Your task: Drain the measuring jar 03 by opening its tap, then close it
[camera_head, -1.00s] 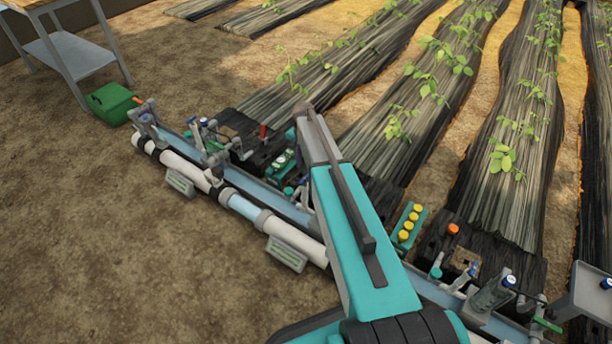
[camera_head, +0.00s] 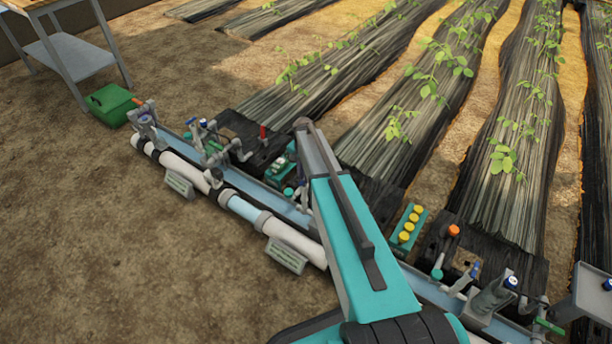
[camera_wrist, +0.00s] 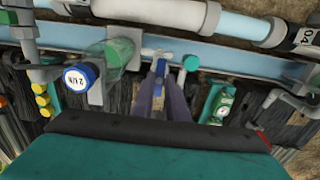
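In the wrist view, a greenish clear jar (camera_wrist: 121,49) with a blue cap (camera_wrist: 80,77) lies left of my gripper. The cap's printing is not clearly readable, and I see no number 03. My gripper (camera_wrist: 161,84) points down at the pipe line, its two dark fingers apart. A small blue tap handle (camera_wrist: 160,67) shows just beyond and between the fingertips; whether they touch it I cannot tell. Another clear jar with a blue cap (camera_head: 490,299) stands at the lower right there.
A teal-topped valve (camera_wrist: 190,63) stands close right of the fingers. A white pipe (camera_wrist: 180,14) runs beyond. A teal block with yellow knobs (camera_head: 409,228) is right of my arm. A green bin (camera_head: 112,104) and a table (camera_head: 75,55) stand upper left; bare soil in front is free.

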